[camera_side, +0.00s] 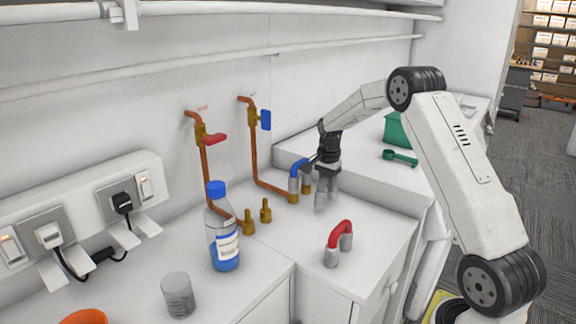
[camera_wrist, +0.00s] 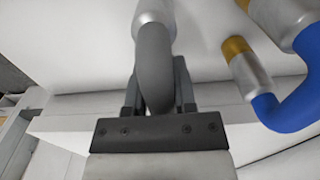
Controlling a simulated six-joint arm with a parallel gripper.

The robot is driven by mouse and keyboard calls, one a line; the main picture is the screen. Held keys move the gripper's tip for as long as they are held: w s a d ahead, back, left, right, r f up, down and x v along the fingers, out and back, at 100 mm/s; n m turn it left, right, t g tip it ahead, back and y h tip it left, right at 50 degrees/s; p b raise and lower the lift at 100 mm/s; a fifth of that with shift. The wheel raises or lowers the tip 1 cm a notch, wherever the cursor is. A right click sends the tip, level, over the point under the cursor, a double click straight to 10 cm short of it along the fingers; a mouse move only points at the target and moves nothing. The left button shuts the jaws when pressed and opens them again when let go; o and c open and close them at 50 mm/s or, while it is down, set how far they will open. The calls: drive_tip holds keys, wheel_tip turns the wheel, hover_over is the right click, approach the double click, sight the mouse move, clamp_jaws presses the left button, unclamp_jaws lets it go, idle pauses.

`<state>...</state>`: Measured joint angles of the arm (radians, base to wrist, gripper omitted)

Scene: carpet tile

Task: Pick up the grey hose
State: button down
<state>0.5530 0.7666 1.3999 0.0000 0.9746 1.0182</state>
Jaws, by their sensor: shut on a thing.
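The grey hose (camera_wrist: 154,62) is a short bent hose with a silver end collar. In the wrist view it sits between the fingers of my gripper (camera_wrist: 157,88), which are shut on it. In the side view my gripper (camera_side: 327,166) points down at the back of the counter, and the hose's silver ends (camera_side: 321,197) show just under it. The grey bend is mostly hidden there by the gripper. I cannot tell whether the ends touch the counter.
A blue hose (camera_side: 297,168) with silver ends stands close to my gripper's left, near brass fittings (camera_side: 265,211). A red hose (camera_side: 341,233) stands at the front right. A blue-capped bottle (camera_side: 224,235) and a glass beaker (camera_side: 178,294) are at left.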

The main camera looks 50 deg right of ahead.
drive_tip(key=s+a+r, duration=0.6)
drive_tip(key=s+r, duration=0.5)
drive_tip(key=s, duration=0.1)
drive_tip(key=shift+s+a, duration=0.15)
drive_tip(key=shift+s, duration=0.15)
drive_tip(key=shift+w, duration=0.1)
idle(0.6)
drive_tip(key=w+a+r, duration=0.1)
drive_tip(key=w+a, duration=0.6)
drive_tip(key=w, duration=0.4)
drive_tip(key=w+a, duration=0.6)
drive_tip(key=w, duration=0.5)
drive_tip(key=shift+w+a+r, duration=0.2)
drive_tip(key=shift+a+r, duration=0.15)
